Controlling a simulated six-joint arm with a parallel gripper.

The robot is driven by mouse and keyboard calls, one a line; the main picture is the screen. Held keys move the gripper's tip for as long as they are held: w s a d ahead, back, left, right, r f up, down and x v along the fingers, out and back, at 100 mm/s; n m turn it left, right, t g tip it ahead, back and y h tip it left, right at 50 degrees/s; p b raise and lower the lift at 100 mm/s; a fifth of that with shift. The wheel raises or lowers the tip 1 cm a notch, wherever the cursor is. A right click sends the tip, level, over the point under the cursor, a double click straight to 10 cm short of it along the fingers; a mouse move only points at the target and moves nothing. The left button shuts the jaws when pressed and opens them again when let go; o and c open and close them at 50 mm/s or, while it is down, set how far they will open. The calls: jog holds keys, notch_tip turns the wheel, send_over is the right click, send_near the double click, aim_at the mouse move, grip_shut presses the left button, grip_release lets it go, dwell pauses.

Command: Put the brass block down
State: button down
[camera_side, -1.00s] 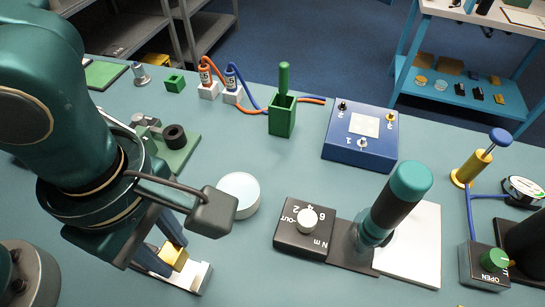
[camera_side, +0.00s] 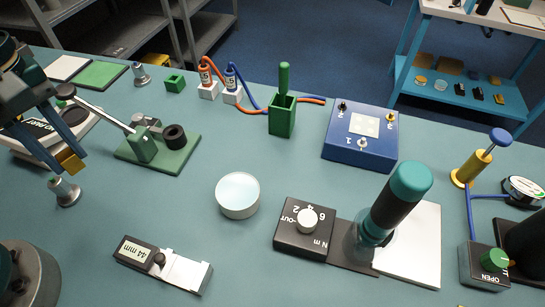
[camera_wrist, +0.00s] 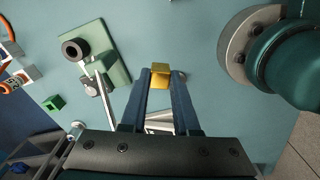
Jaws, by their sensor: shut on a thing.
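The brass block (camera_side: 72,163) is a small gold piece at the left of the side view. My gripper (camera_side: 68,153) is shut on it with two blue fingers and holds it at the fingertips. The block also shows between the fingertips (camera_wrist: 160,74) in the wrist view. In the side view it appears just above a silver knob-like post (camera_side: 65,190) and beside a grey scale-like device (camera_side: 38,135). It looks raised off the table, but its exact height is hard to tell. The upper part of my gripper is cut off by the left edge.
A green lever press (camera_side: 155,150) stands right of my gripper. A gauge reading 44 mm (camera_side: 140,252) lies at the front with its silver bed empty. A white round disc (camera_side: 238,193) and a black dial box (camera_side: 303,228) stand farther right. Bare table lies between the press and gauge.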

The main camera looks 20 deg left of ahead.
jog(key=s+a+r+n, duration=0.1)
jog(key=a+n, duration=0.3)
jog(key=a, duration=0.4)
jog(key=d+f, duration=0.2)
jog(key=d, duration=0.1)
jog(key=w+d+f, duration=0.1)
jog(key=d+f, duration=0.1)
jog(key=d, duration=0.2)
jog(key=d+f, duration=0.2)
jog(key=d, duration=0.2)
jog(key=shift+w+d+f, duration=0.15)
jog(key=shift+w+f, duration=0.25)
jog(key=shift+f, duration=2)
jog(key=shift+f, duration=0.1)
jog(key=c, duration=0.7)
grip_release()
jog(key=shift+o, duration=0.2)
